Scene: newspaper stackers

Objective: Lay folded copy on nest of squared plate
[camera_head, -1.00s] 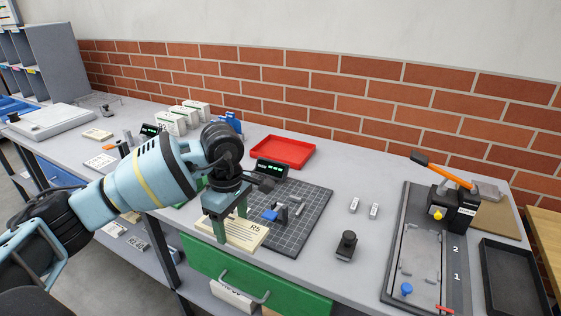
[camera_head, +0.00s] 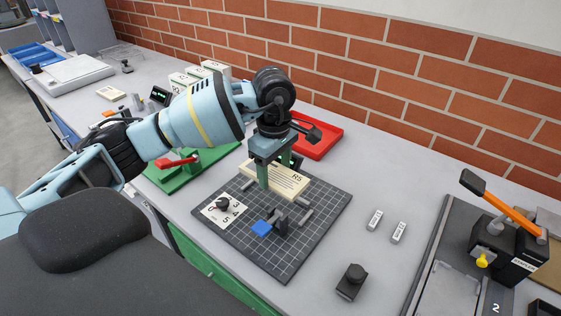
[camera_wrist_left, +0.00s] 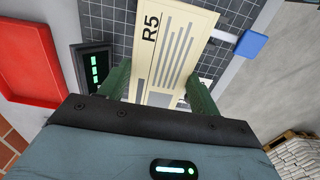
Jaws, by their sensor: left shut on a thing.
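The folded copy (camera_head: 287,185) is cream, with "R5" and printed lines on it. My left gripper (camera_head: 276,172) is shut on it, one green finger on each side. The copy is over the back part of the squared plate (camera_head: 290,262), a dark mat with a light grid; whether it touches the plate I cannot tell. Grey bars (camera_head: 305,216) and a blue block (camera_head: 262,228) on the plate stand just in front of the copy. In the left wrist view the copy (camera_wrist_left: 172,45) lies between the fingers, over the grid. My right gripper is not in view.
A white dial card (camera_head: 222,210) with a black knob lies on the plate's left. A red tray (camera_head: 325,138) is behind. A green stand with a red lever (camera_head: 180,161) is left. A black-knobbed block (camera_head: 351,282) and two small labelled blocks (camera_head: 375,220) are right.

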